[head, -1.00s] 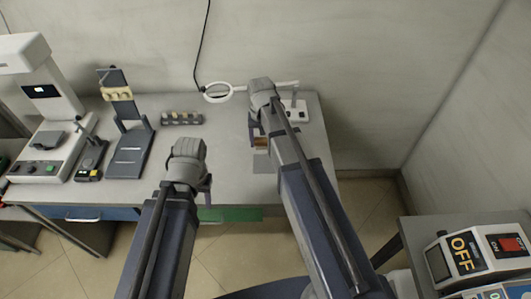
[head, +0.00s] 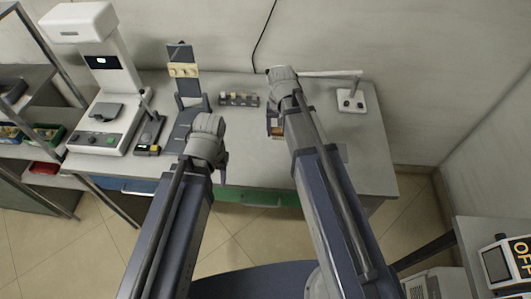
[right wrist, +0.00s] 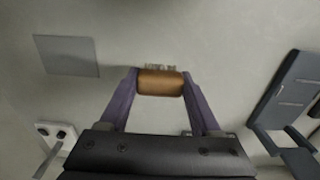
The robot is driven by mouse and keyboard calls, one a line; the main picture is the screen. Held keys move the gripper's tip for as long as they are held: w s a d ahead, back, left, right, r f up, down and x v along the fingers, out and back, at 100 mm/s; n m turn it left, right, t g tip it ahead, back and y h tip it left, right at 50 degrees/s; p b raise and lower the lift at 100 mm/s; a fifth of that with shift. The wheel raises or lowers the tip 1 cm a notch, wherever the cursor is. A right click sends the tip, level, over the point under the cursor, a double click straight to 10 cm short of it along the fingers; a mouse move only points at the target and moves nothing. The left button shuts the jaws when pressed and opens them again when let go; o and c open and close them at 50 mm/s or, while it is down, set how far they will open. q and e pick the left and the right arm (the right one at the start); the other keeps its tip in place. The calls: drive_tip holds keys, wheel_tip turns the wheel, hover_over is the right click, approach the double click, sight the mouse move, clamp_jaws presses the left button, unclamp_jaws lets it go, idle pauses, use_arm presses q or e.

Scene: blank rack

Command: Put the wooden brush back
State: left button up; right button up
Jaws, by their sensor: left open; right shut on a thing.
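The wooden brush (right wrist: 160,82) is a brown rounded block with pale bristles along its far side. My right gripper (right wrist: 161,84) is shut on it, one finger at each end. In the head view the brush (head: 278,131) shows small beside my right gripper (head: 273,122), over the grey table (head: 370,175), partly hidden by my arm. How high it is above the table I cannot tell. My left gripper (head: 222,172) is open and empty near the table's front edge, left of the brush.
A grey stand (head: 188,115) holding a tan piece (head: 183,71) is left of the brush. A small holder with several blocks (head: 239,99) is behind. A flat grey plate (right wrist: 67,55) and a lamp base (head: 351,101) are to the right in the head view. A white instrument (head: 105,100) stands left.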

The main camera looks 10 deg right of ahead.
sight(277, 155)
drive_tip(key=shift+d+f+b, duration=0.1)
drive_tip(key=shift+f+b, duration=0.5)
wheel_tip(277, 155, down, 9)
drive_tip(key=b, duration=0.8)
drive_tip(key=shift+r+b, duration=0.1)
drive_tip(key=shift+b, duration=0.3)
drive_tip(key=shift+f, duration=0.25)
drive_tip(key=o, duration=1.2)
drive_tip(key=shift+r, duration=0.15)
wheel_tip(277, 155, up, 12)
drive_tip(key=p, duration=1.2)
drive_tip(key=shift+r, duration=0.15)
drive_tip(key=s+a+n, duration=0.2)
drive_tip(key=s+a, duration=0.1)
drive_tip(key=s, duration=0.1)
drive_tip(key=s+a+n, duration=0.2)
drive_tip(key=s+a, duration=0.2)
drive_tip(key=s, duration=0.1)
drive_tip(key=s+a+n+h, duration=0.1)
drive_tip(key=s+a+n, duration=0.2)
drive_tip(key=s, duration=0.2)
drive_tip(key=shift+s+a, duration=0.15)
drive_tip(key=shift+a, duration=0.15)
